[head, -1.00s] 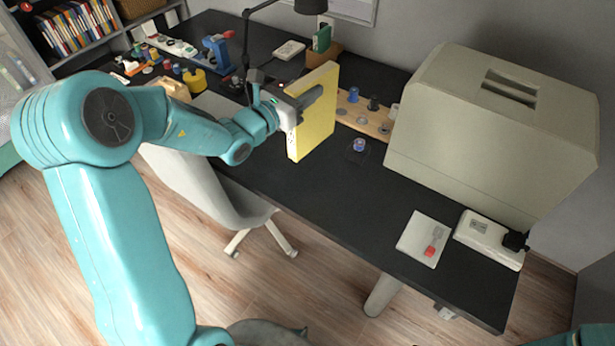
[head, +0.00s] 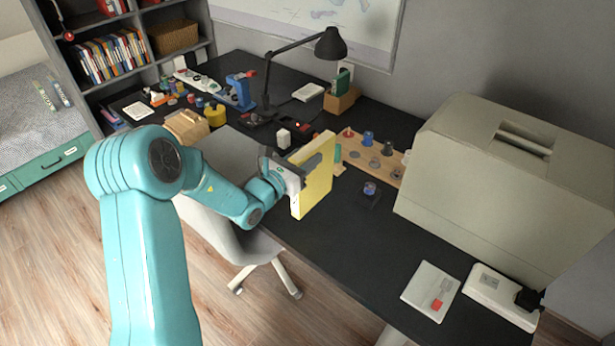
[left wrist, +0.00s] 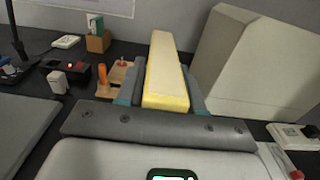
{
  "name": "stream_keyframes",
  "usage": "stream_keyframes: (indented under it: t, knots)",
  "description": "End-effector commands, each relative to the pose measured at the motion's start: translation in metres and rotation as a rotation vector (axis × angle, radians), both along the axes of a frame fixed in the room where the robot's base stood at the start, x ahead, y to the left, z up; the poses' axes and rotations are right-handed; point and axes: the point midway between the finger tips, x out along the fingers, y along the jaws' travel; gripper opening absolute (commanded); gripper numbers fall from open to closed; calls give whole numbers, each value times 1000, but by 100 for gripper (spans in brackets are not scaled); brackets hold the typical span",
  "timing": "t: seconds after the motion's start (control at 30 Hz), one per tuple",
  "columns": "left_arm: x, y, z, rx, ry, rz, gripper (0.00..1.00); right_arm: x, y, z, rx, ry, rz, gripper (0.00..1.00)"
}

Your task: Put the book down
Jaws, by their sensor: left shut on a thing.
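A yellow book (head: 316,191) stands upright, held in my left gripper (head: 308,170) over the black desk (head: 345,240). In the left wrist view the book (left wrist: 166,75) sits between the two fingers of the left gripper (left wrist: 162,100), which are shut on it. I cannot tell whether the book's lower edge touches the desk or hangs just above it. My right gripper is not in view.
A large beige case (head: 490,185) stands right of the book. A wooden board with knobs (head: 384,164) lies behind it. A small blue-topped item (head: 370,188) stands close by. A chair (head: 225,235) is at the front edge. The desk's front middle is clear.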

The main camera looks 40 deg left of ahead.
Motion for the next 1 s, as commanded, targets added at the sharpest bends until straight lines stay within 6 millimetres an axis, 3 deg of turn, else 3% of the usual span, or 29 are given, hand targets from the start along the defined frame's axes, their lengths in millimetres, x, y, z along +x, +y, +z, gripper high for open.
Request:
stream_keyframes:
  t: [0.43,0.83,0.87,0.9,0.93,1.0]
  knots:
    - [1,-1,-58,1,-3,3,0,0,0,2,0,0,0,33]
    - [1,-2,-64,2,-4,2,0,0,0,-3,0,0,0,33]
    - [1,-2,-64,2,-2,2,43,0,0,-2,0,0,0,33]
    - [1,-2,-63,2,-2,2,56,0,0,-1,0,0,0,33]
    - [1,-2,-63,1,-2,2,62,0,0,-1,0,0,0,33]
    - [1,-2,-63,1,-2,2,62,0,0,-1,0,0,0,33]
